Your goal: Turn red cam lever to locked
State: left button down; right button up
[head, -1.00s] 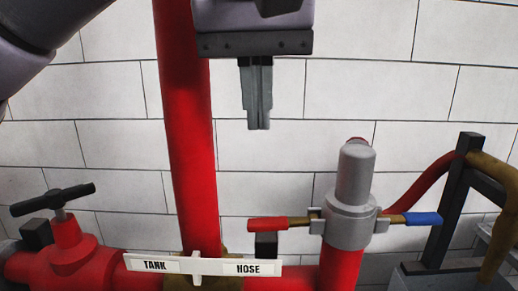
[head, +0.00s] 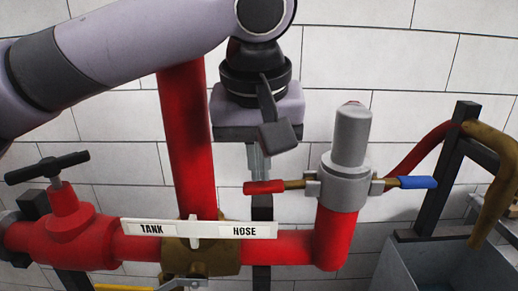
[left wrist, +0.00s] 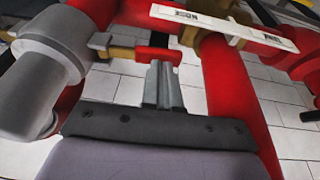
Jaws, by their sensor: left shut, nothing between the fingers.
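The red cam lever (head: 264,187) sticks out to the left of the grey coupling (head: 345,185) on a brass-coloured arm, roughly level. A matching blue lever (head: 411,182) sticks out to the right. My left gripper (head: 261,178) is shut and empty, pointing down, with its tips right by the red handle. My wrist partly hides its fingers in the head view. In the left wrist view the shut fingertips (left wrist: 161,66) are just short of the red lever (left wrist: 158,54); I cannot tell whether they touch it. My right gripper is out of view.
A red upright pipe (head: 188,140) stands left of my gripper. A TANK/HOSE sign (head: 198,229) is on the brass valve below. A red valve with a black handle (head: 47,168) is at left. A grey bin (head: 440,265) and black frame (head: 448,170) are at right.

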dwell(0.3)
pick_arm(q)
jog(key=shift+a+f+h, duration=0.1)
jog(key=shift+f+h, duration=0.1)
jog(key=shift+h, duration=0.1)
